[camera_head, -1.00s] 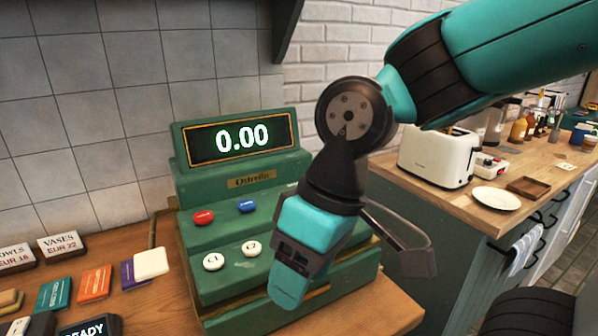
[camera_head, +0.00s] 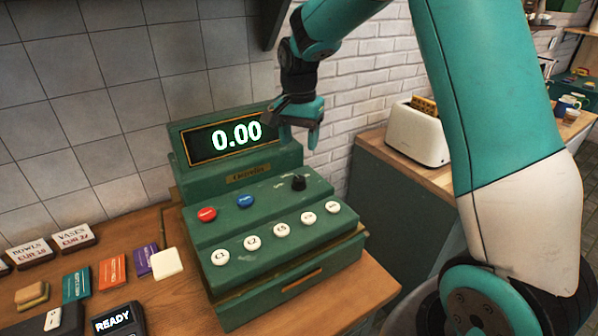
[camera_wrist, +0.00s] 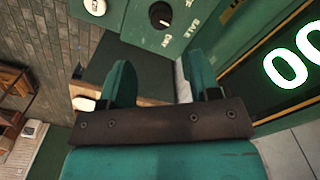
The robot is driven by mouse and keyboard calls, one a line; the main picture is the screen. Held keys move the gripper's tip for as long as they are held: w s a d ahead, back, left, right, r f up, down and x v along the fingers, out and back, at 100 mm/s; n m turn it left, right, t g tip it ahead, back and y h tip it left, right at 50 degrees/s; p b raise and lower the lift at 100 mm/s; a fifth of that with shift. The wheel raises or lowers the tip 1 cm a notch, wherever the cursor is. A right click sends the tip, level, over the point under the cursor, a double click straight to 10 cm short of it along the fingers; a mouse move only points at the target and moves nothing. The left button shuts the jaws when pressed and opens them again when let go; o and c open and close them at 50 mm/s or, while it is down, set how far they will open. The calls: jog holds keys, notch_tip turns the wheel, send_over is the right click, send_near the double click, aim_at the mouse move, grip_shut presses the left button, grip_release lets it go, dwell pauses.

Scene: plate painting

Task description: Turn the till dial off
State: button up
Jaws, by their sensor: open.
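The green till (camera_head: 190,275) stands on the wooden counter with its display (camera_head: 222,138) reading 0.00. The till dial (camera_head: 298,182) is a small black knob on the till's upper right face, right of a red button (camera_head: 206,214) and a blue button (camera_head: 244,200). In the wrist view the dial (camera_wrist: 160,15) shows at the top with a white mark and lettering beside it, partly readable as SALE. My gripper (camera_head: 300,142) is above and behind the dial, near the display's right end, apart from it. In the wrist view its fingers (camera_wrist: 154,88) are spread and empty.
Several white buttons (camera_head: 281,229) line the till's front. Coloured cards (camera_head: 112,271), a white block (camera_head: 167,263) and a READY device (camera_head: 113,320) lie left. A toaster (camera_head: 416,133) stands on the right counter. The tiled wall is close behind.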

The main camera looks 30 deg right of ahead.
aim_at(299, 179)
notch_tip(299, 179, down, 11)
jog(key=shift+r+p, duration=0.15)
jog(key=shift+p, duration=1.1)
jog(key=c, duration=0.9)
